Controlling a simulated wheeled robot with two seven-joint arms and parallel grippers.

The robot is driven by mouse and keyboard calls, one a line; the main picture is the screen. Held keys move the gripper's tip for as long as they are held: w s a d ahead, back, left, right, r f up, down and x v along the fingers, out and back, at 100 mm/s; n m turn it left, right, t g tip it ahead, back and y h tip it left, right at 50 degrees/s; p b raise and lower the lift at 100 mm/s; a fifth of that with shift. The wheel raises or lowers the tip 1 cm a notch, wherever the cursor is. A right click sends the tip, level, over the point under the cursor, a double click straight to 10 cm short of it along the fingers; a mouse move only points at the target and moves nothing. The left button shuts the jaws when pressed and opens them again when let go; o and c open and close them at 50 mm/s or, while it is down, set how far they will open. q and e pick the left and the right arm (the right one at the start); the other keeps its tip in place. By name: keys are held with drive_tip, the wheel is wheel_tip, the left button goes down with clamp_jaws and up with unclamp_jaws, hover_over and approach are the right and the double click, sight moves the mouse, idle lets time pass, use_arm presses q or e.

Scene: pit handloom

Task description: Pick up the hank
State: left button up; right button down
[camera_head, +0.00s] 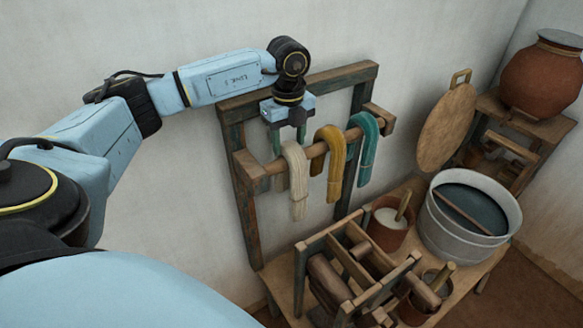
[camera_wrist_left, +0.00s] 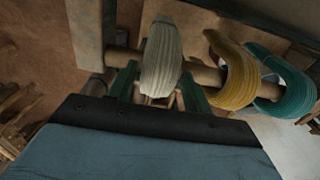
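Three hanks hang over a wooden bar on a rack against the wall: a cream-white hank (camera_head: 298,182), a mustard-yellow hank (camera_head: 335,160) and a teal hank (camera_head: 368,150). The task does not say which hank. My left gripper (camera_head: 289,136) is just above the white hank at the bar's near end. In the left wrist view, its two dark green fingers (camera_wrist_left: 160,88) stand apart, one on each side of the white hank (camera_wrist_left: 161,55). It looks open; whether a finger touches the yarn I cannot tell. The yellow hank (camera_wrist_left: 234,72) and teal hank (camera_wrist_left: 288,82) are to the right. My right gripper is not in view.
The bar (camera_head: 272,164) sticks out from the wooden rack (camera_head: 247,205). Below are a wooden frame with rollers (camera_head: 345,270), a pot of white contents (camera_head: 388,222) and a grey metal tub (camera_head: 452,232) of dark liquid. A round board (camera_head: 446,128) and clay pot (camera_head: 540,80) stand right.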

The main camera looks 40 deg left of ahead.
use_arm(q)
drive_tip(key=c, duration=0.6)
drive_tip(key=shift+r, duration=0.15)
